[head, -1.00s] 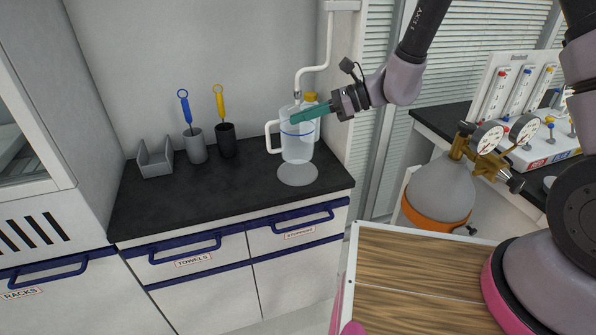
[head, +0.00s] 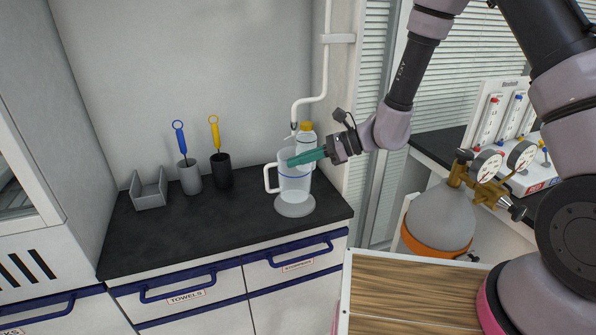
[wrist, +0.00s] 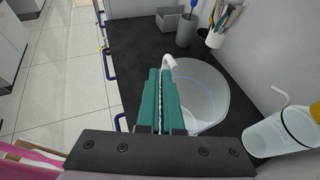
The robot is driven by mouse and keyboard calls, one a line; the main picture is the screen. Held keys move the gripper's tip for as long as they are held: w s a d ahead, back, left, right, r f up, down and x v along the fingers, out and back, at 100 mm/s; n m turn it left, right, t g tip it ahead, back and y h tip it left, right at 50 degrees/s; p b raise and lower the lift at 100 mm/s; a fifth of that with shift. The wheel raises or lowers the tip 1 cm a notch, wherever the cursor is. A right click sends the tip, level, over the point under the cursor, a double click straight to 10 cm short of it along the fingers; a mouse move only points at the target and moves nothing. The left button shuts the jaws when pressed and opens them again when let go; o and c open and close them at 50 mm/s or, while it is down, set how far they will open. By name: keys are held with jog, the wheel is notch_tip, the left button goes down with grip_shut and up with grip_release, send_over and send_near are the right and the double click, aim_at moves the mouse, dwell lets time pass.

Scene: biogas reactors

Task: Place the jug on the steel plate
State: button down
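The jug (head: 294,182) is clear, with a blue line and a white handle on its left. It is upright, its base over the steel plate (head: 282,210), a round grey disc on the black counter, and looks to be touching it. My gripper (head: 306,157) reaches in from the right, its teal fingers shut on the jug's wall near the rim. In the wrist view, my gripper's fingers (wrist: 160,98) lie close together over the edge of the jug (wrist: 204,90), with the handle beyond their tips. The fingers hide part of the rim.
A bottle with a yellow cap (head: 306,127) stands close behind the jug. A grey cup (head: 190,180), a black cup (head: 222,172) and a grey rack (head: 149,191) stand left on the counter. The counter's front left (head: 200,225) is clear.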

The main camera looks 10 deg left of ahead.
jog(key=shift+f, duration=1.35)
jog(key=c, duration=1.1)
grip_release()
jog(key=shift+f, duration=0.1)
jog(key=shift+w+d+r, duration=0.1)
jog(key=shift+d+r, duration=0.15)
jog(key=shift+d, duration=0.1)
jog(key=v, duration=1.1)
jog(key=shift+d, duration=0.15)
